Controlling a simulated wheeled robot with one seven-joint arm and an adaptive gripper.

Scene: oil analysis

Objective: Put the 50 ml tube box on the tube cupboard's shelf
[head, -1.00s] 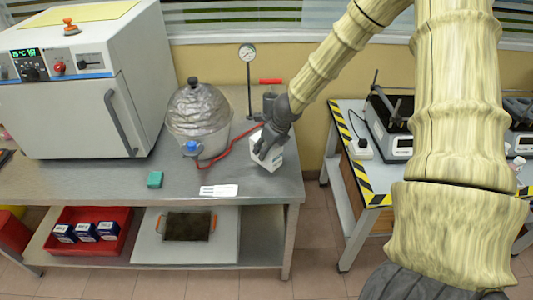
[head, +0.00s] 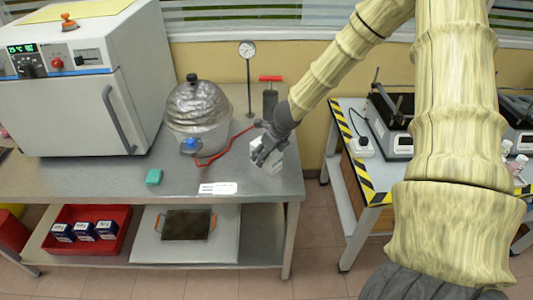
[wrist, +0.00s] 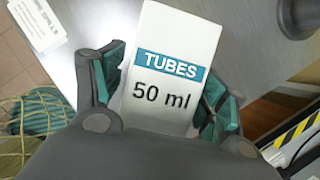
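The 50 ml tube box (wrist: 168,40) is white with a teal "TUBES" label, and it fills the middle of the wrist view. In the head view the box (head: 276,161) stands near the right end of the metal bench, partly hidden by my gripper (head: 266,150). In the wrist view my gripper (wrist: 163,85) has one finger on each side of the box. The fingers are spread, with a narrow gap at the left; contact at the right is unclear. The tube cupboard and its shelf are not recognisable in these views.
A metal-domed vessel (head: 198,112) with a red hose, a gauge stand (head: 248,75) and a white oven (head: 75,100) share the bench. A red tray (head: 75,250) with blue boxes is on the lower shelf. A yellow-black edged table (head: 360,180) stands right, across a floor gap.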

